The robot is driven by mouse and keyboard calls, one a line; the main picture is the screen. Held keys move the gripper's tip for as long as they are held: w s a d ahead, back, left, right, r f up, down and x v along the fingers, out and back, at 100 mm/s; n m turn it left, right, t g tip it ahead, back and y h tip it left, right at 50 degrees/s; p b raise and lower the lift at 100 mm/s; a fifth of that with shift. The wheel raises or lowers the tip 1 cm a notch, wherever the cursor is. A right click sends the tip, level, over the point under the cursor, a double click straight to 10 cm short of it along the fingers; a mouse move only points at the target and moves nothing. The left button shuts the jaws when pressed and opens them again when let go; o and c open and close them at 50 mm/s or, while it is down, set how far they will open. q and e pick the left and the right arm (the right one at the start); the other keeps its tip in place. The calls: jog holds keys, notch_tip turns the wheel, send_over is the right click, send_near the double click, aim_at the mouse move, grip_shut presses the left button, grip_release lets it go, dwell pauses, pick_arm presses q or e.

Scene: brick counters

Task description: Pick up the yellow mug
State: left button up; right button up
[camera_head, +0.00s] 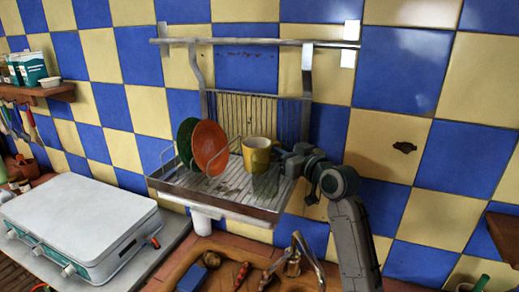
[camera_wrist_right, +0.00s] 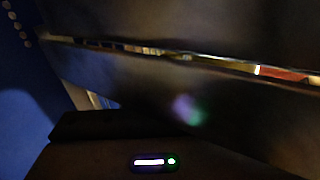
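The yellow mug (camera_head: 257,150) stands on the wire dish rack (camera_head: 222,205) on the wall in the head view, right of an orange plate and behind the rack's front wires. My right gripper (camera_head: 284,160) is at the mug's right side, very close to it. I cannot tell whether it touches the mug, and its fingers are too small and dark to read. The right wrist view is mostly dark surfaces with a thin bright gap; the mug cannot be made out there. My left gripper is not in view.
An orange plate (camera_head: 210,148) and a green plate (camera_head: 187,140) stand in the rack left of the mug. A rail (camera_head: 255,42) runs above. A white-topped stove (camera_head: 80,215) is at lower left. Metal faucet-like parts (camera_head: 310,258) rise below the rack.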

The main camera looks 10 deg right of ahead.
jog(key=shift+w+a, duration=0.3)
jog(key=shift+w, duration=0.2)
jog(key=shift+s+d, duration=0.1)
grip_shut()
